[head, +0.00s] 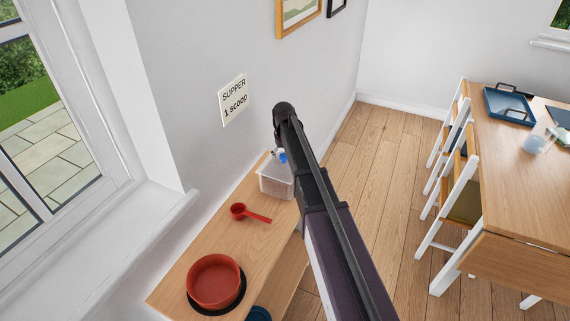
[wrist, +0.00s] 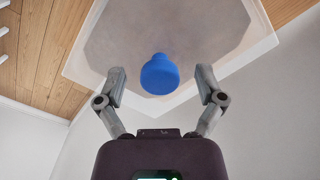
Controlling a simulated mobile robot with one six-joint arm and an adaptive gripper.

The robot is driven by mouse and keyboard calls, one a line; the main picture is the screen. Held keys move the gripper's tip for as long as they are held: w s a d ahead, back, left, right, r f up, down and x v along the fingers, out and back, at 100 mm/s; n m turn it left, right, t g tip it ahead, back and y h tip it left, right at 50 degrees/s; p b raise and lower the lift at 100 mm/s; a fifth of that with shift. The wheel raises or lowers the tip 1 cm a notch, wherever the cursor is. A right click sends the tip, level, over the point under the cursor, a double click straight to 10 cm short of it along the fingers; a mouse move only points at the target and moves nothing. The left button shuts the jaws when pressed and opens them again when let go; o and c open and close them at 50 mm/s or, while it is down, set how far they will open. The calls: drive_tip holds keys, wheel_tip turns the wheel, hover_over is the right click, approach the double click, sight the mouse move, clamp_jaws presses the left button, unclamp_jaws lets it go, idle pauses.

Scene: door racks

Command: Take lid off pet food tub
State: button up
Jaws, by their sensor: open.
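The pet food tub (head: 276,188) is a translucent box standing at the far end of the wooden bench by the wall. Its pale translucent lid (wrist: 105,35) fills the top of the wrist view and has a blue knob (wrist: 160,76), whose blue also shows in the head view (head: 283,158). My gripper (wrist: 161,82) is open, with one finger on each side of the knob. Gaps show between the knob and both fingers. In the head view my arm hides most of the gripper and part of the tub.
A red scoop (head: 240,211) lies on the bench (head: 226,238) near the tub. A red bowl (head: 214,279) sits on a dark mat at the near end. A sign (head: 233,100) hangs on the wall. A table (head: 500,155) with white chairs stands right, across open floor.

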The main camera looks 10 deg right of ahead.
sight(284, 155)
clamp_jaws()
idle(0.3)
drive_tip(key=shift+r, duration=0.1)
wheel_tip(284, 155, up, 3)
drive_tip(key=p, duration=0.3)
drive_tip(key=shift+r+p, duration=0.2)
drive_tip(key=shift+p, duration=0.1)
drive_tip(key=s+a, duration=0.1)
drive_tip(key=s, duration=0.6)
drive_tip(key=s+a+r+p, duration=0.1)
drive_tip(key=s+a, duration=0.1)
drive_tip(key=s, duration=0.6)
drive_tip(key=shift+s+a+r, duration=0.2)
drive_tip(key=shift+s+a, duration=0.1)
